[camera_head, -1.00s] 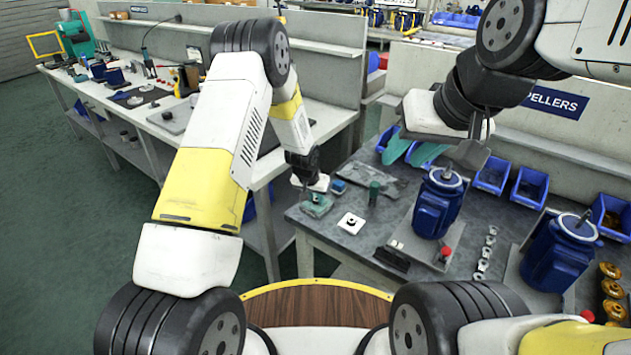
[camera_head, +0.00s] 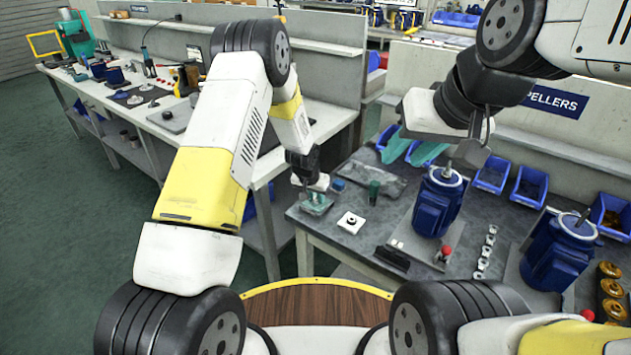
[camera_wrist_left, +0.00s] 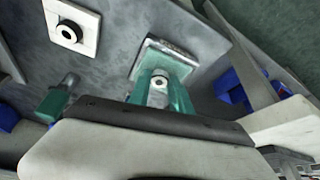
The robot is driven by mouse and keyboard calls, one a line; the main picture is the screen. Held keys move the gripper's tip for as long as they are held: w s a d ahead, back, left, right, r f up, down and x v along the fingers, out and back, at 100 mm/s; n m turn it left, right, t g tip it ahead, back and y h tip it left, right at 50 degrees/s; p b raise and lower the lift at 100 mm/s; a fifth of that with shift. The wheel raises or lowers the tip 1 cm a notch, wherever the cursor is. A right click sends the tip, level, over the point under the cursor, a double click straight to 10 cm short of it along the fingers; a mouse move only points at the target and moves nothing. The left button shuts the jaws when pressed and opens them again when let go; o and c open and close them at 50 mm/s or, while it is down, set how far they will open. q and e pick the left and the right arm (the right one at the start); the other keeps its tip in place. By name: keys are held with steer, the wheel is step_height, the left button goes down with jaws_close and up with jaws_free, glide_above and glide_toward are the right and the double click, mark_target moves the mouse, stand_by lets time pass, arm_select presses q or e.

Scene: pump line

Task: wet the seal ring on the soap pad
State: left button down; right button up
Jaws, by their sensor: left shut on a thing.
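The soap pad (camera_head: 322,210) is a small green pad in a grey tray near the left end of the bench. It also shows in the left wrist view (camera_wrist_left: 181,57). My left gripper (camera_head: 314,194) is right over it, pointing down. In the left wrist view its teal fingers (camera_wrist_left: 160,92) are shut on the seal ring (camera_wrist_left: 159,76), a small pale ring with a dark centre. The ring is at or just above the pad; I cannot tell whether they touch. My right gripper (camera_head: 470,152) hangs high over the bench near a blue pump motor; its opening is unclear.
A white square plate with a black ring (camera_head: 351,222) lies right of the pad. Blue motors (camera_head: 438,205), a black block (camera_head: 392,257) and blue bins (camera_head: 528,188) occupy the bench farther right.

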mark_target(315, 201)
arm_select(q)
steer(key=shift+r, duration=3.45)
